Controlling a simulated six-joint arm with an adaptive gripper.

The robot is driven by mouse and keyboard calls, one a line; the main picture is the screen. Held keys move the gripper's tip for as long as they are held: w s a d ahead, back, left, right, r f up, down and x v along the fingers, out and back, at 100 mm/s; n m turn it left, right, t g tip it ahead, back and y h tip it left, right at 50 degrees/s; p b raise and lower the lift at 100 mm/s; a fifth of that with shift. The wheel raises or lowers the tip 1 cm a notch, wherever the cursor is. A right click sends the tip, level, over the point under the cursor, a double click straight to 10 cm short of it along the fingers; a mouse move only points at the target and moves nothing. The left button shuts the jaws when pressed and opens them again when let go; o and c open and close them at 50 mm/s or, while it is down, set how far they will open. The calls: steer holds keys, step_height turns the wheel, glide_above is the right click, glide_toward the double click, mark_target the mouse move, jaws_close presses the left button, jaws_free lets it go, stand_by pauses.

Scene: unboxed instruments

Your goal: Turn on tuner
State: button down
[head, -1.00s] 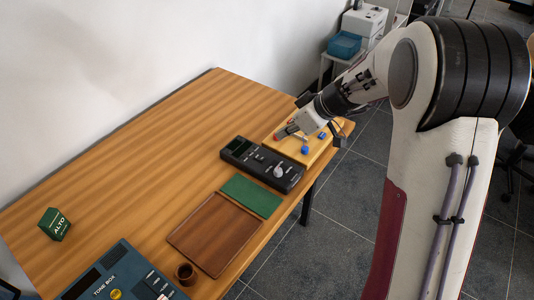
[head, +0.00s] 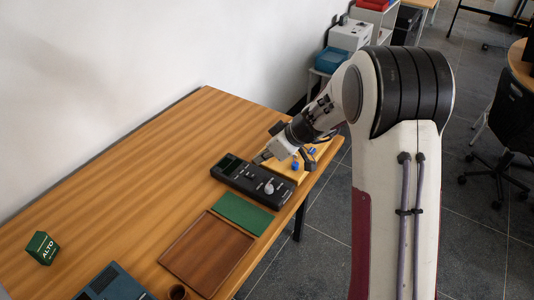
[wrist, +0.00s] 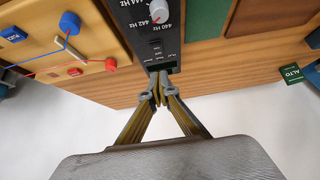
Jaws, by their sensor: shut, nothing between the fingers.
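The tuner (head: 246,179) is a long black box with a white knob (head: 268,188) and a dark display at its far left end. In the wrist view the tuner (wrist: 134,24) fills the top middle, with "440 Hz" and "442 Hz" printed by its knob (wrist: 160,10). Small labels and what may be a small switch sit between the knob and the near end; they are hard to read. My gripper (wrist: 157,90) is shut and empty, its fingertips close to the tuner's near end. I cannot tell whether they touch. In the head view my gripper (head: 262,157) is beside the tuner's back edge.
A light wooden board (head: 297,172) with blue and red pieces and cords lies right beside the tuner. A green mat (head: 244,213) and a brown tray (head: 208,254) lie in front. A blue device (head: 113,284) and a green ALTO box (head: 42,248) stand farther left.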

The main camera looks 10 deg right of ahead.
mark_target(255, 177)
steer(key=x, duration=0.3)
steer(key=shift+a+f, duration=0.1)
step_height(255, 177, down, 3)
steer(key=shift+r, duration=0.25)
steer(key=shift+s+d+f, duration=0.1)
steer(key=shift+d+f, duration=0.1)
steer(key=shift+f, duration=0.55)
steer(key=shift+f, duration=0.1)
steer(key=shift+s+d+f, duration=0.15)
steer(key=shift+s+f, duration=0.05)
steer(key=shift+f, duration=0.3)
steer(key=shift+r, duration=0.25)
steer(key=shift+r, duration=0.5)
steer(key=shift+r, duration=0.2)
